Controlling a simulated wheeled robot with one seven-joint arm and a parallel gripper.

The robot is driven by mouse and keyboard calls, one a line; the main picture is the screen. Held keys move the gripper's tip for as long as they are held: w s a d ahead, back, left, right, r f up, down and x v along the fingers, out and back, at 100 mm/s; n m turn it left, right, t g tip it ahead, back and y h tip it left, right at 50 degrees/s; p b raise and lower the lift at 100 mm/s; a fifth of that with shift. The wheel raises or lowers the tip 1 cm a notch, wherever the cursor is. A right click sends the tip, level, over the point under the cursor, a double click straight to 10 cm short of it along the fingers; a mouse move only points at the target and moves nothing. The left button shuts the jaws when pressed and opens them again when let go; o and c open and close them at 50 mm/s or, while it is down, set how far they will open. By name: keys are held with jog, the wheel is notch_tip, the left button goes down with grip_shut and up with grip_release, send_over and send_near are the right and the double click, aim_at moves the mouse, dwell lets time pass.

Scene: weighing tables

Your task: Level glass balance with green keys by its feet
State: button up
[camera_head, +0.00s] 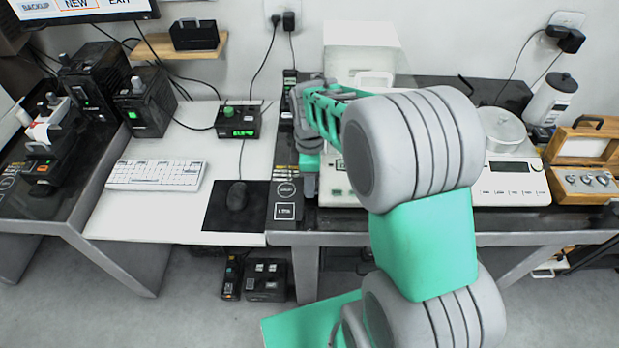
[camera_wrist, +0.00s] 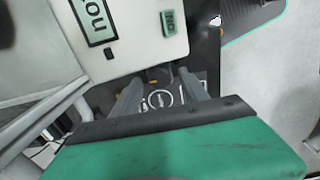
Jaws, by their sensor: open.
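The glass balance (camera_head: 360,38) stands on the dark table at the centre of the head view, largely hidden behind my arm. In the wrist view its white base (camera_wrist: 143,45) shows a display with large dark characters and a small green panel (camera_wrist: 168,22). Small yellowish parts (camera_wrist: 151,82) show along the base's near edge; I cannot tell whether they are feet or keys. No green key by a foot can be made out clearly. My gripper (camera_wrist: 162,95) is open and empty just off that edge, its fingers either side of a round symbol on a dark surface.
A second balance (camera_head: 510,190) with a round metal lid stands on the right, beside a wooden weight box (camera_head: 588,178).

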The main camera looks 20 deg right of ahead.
jog(key=shift+c, duration=0.2)
grip_shut()
dwell(0.3)
jog(key=m, duration=0.3)
jog(key=shift+o, duration=0.2)
grip_release()
notch_tip(320, 180, up, 8)
jog(key=shift+f, duration=0.1)
dwell(0.6)
